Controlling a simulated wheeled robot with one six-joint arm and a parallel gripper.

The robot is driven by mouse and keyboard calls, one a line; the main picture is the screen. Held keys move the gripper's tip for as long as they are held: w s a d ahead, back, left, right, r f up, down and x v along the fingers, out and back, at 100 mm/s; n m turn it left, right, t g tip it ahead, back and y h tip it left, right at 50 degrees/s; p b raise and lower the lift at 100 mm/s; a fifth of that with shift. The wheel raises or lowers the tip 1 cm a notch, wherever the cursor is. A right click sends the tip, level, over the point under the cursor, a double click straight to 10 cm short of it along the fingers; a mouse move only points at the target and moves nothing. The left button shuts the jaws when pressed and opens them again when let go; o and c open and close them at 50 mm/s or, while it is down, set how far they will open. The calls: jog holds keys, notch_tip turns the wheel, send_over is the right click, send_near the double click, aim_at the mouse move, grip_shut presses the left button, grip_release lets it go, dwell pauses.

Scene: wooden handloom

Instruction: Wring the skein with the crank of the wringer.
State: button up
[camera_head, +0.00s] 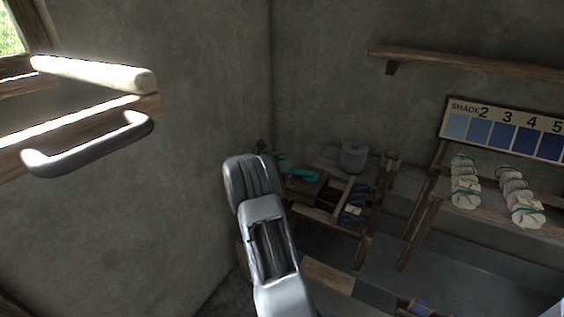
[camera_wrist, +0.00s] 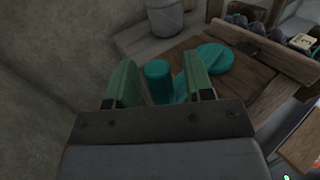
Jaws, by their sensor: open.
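The teal crank (camera_head: 305,175) shows beside a low wooden stand in the head view, partly hidden by my arm. In the wrist view, its upright round handle (camera_wrist: 157,80) stands between the two green fingers of my gripper (camera_wrist: 160,63). The fingers are open, with a gap visible at least on the left side of the handle. A teal rounded hub (camera_wrist: 213,57) lies to the right of the handle, over a brown wooden surface (camera_wrist: 183,55). The part joining handle and hub is partly hidden by the right finger. I cannot make out a skein on the wringer.
A grey lidded pot (camera_head: 354,157) stands behind the wooden stand. Several dark bundles with number tags (camera_head: 352,212) lie at its right. A plastered wall is close on the left. A shade board (camera_head: 505,130) and pale tied bundles (camera_head: 465,185) are at the right.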

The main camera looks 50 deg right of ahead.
grip_shut()
dwell(0.3)
jog(key=shift+r, duration=0.1)
